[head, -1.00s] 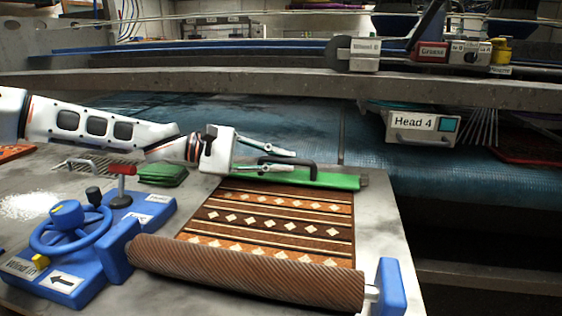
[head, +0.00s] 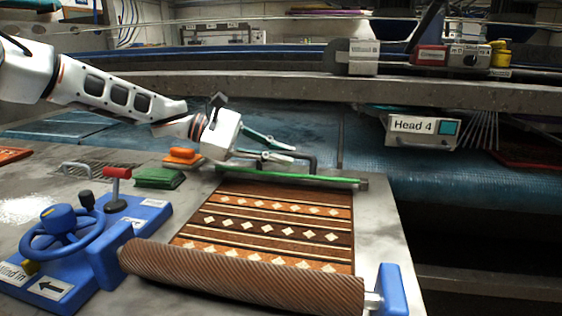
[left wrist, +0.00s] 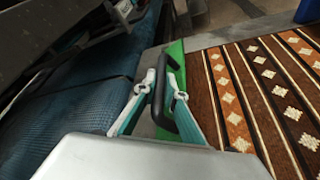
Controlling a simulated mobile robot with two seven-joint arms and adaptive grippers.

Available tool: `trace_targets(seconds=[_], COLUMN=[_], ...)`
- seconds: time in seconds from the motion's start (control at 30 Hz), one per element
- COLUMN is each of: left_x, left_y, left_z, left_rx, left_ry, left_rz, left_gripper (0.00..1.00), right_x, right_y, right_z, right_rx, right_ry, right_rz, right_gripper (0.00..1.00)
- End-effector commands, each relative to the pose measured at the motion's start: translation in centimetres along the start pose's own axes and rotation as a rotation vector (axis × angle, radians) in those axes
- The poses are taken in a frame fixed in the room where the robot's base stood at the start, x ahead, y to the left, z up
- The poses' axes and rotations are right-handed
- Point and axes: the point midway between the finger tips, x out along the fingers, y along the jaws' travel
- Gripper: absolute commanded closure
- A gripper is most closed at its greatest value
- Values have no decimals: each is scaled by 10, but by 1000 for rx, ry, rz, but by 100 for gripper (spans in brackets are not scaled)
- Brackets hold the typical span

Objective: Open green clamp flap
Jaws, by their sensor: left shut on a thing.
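The green clamp flap (head: 320,180) lies along the far end of the patterned rug (head: 285,215). In the head view it shows as a thin strip, as if tilted up nearly edge-on. Its black handle (head: 313,164) stands on the far side. My left gripper (head: 291,154) is shut on the handle. In the left wrist view the fingers (left wrist: 163,82) sit on either side of the black handle (left wrist: 158,100), with the green flap (left wrist: 175,46) beside the rug. My right gripper is out of view.
A brown roller (head: 240,280) holds the near end of the rug. A blue crank unit (head: 70,250) stands at the left. A green pad (head: 159,178) and an orange block (head: 182,157) lie left of the flap. The Head 4 box (head: 420,130) hangs beyond.

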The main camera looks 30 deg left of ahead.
Motion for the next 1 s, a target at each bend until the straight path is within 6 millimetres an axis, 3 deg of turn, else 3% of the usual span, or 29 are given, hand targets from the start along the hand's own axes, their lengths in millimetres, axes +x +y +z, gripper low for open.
trace_targets(seconds=[0.37, 0.9, 0.93, 1.0], left_x=[2, 1, 1, 1], left_y=[12, 14, 14, 14], left_z=[-5, -4, -4, -4], left_rx=[-163, -190, -190, -190], left_ry=[3, 1, 1, 1], left_rz=[-67, -78, -78, -78], left_gripper=[100, 100, 84, 82], right_x=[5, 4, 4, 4], right_y=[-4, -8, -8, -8], right_z=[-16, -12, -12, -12], right_rx=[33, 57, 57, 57], right_ry=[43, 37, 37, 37], right_rz=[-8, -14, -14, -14], right_gripper=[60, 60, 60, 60])
